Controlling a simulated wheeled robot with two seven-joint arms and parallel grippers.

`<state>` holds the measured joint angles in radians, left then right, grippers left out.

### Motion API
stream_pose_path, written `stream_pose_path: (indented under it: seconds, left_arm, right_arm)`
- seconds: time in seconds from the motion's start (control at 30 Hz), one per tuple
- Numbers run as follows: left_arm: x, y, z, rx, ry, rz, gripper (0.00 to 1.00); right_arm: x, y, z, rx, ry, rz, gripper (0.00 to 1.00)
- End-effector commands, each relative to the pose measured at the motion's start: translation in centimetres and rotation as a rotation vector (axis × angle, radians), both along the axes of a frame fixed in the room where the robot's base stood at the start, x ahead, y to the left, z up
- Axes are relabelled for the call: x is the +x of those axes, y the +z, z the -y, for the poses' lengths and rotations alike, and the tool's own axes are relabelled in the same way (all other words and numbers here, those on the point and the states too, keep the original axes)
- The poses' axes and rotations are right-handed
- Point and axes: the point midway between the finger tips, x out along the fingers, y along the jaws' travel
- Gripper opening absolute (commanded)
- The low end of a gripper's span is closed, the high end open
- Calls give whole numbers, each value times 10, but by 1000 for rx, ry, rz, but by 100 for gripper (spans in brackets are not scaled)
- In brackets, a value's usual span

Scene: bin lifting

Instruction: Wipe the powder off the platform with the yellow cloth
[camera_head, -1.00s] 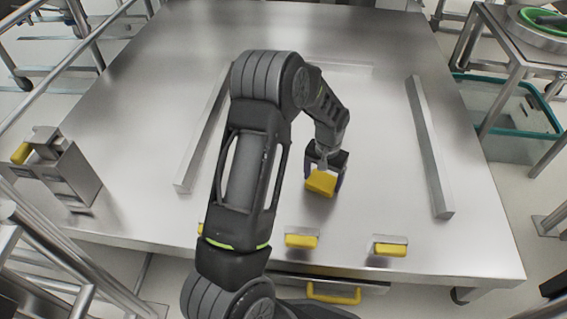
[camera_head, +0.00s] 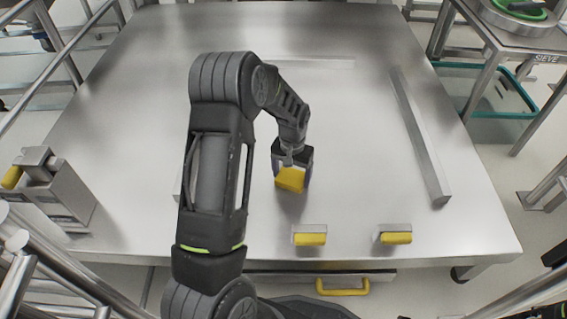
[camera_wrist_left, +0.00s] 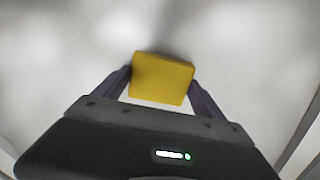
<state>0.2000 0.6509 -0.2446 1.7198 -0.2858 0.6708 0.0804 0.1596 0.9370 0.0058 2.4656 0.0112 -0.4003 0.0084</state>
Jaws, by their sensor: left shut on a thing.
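The yellow cloth (camera_head: 290,179) is a folded, block-like pad at the middle of the steel platform (camera_head: 380,40). My left gripper (camera_head: 292,165) is shut on it and points down at the platform. The left wrist view shows the cloth (camera_wrist_left: 162,78) between the two dark fingers of the left gripper (camera_wrist_left: 161,84). Whether the cloth touches the surface I cannot tell. I can make out no distinct powder on the bare metal. My left arm hides part of the platform's left side. My right gripper is not in view.
A raised steel bar (camera_head: 420,140) lies along the right of the platform. Two yellow-fronted blocks (camera_head: 310,236) (camera_head: 396,235) stand near the front edge. A yellow drawer handle (camera_head: 342,287) is below. A metal fixture (camera_head: 58,187) stands at left, a sieve table (camera_head: 510,30) at back right.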

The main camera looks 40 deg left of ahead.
Motion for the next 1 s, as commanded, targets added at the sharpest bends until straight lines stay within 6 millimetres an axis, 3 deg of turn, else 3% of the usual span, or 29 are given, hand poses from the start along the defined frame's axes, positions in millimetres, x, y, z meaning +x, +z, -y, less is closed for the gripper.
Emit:
stream_pose_path:
  seconds: [0.07,0.13,0.6,1.0]
  left_arm:
    - [0,7,0,0,0,-2,43]
    - [1,28,0,1,0,4,43]
    - [3,67,0,0,-1,1,43]
    - [4,82,1,0,-1,0,43]
  right_arm:
    - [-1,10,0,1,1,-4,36]
    - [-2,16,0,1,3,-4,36]
    - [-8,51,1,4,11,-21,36]
    - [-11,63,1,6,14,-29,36]
